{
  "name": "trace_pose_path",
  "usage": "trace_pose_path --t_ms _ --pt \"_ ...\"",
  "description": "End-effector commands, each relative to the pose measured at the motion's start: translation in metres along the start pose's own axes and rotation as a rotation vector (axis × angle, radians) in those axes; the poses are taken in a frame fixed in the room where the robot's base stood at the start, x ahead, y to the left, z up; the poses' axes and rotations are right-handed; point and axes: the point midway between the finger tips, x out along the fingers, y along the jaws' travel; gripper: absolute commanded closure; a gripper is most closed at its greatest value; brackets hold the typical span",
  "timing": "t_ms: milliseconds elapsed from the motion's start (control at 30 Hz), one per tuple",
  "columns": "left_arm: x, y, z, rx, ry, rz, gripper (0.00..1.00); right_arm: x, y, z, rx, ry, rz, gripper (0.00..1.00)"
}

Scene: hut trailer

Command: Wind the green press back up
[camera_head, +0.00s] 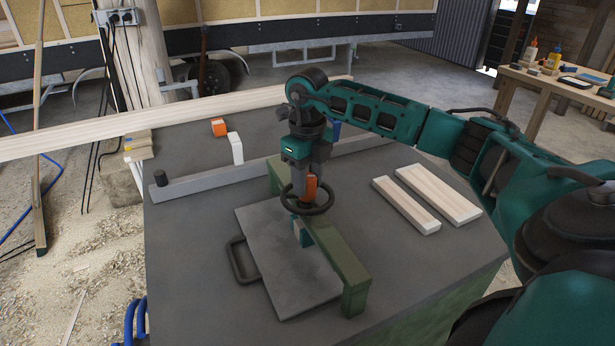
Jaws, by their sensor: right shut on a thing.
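The green press (340,252) is a low bridge-shaped frame standing on the grey workbench. Its black handwheel (307,208) sits on top of the crossbar. My right gripper (306,187) points down over the wheel and is shut on its orange knob (311,188). The fingers partly hide the knob and wheel hub. Below the crossbar, a small block (302,234) shows, partly hidden by the frame; I cannot tell whether it touches the plate. A grey plate (285,282) with a dark loop handle (240,262) lies under the press. My left gripper is not in view.
Two pale wood boards (438,193) lie right of the press. A grey rail (215,180) runs behind it, with a white block (236,148) and an orange item (219,127) farther back. A long plank (110,126) crosses the back. The bench's front left is clear.

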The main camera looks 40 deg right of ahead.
Motion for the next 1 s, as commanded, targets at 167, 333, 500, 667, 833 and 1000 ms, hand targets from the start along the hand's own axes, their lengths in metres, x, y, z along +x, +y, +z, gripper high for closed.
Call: trace_pose_path --t_ms 167,333,500,667,833,1000 --pt "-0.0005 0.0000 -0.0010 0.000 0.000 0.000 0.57 -0.0009 -0.0005 0.0000 -0.046 0.000 0.000 0.91" --pt "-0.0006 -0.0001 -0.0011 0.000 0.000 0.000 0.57 -0.0008 -0.0004 0.0001 -0.062 -0.001 0.000 0.91" --pt "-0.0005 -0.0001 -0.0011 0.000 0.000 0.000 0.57 -0.0008 -0.0004 0.0001 -0.064 -0.001 0.000 0.91" --pt "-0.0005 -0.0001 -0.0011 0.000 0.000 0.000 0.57 -0.0008 -0.0004 0.0002 -0.063 -0.001 0.000 0.91" --pt "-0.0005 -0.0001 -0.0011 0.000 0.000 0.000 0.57 -0.0007 -0.0003 0.0001 -0.063 -0.001 0.000 0.46" --pt "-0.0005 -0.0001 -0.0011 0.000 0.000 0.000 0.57 -0.0004 -0.0002 0.0001 -0.063 -0.001 0.000 0.36"
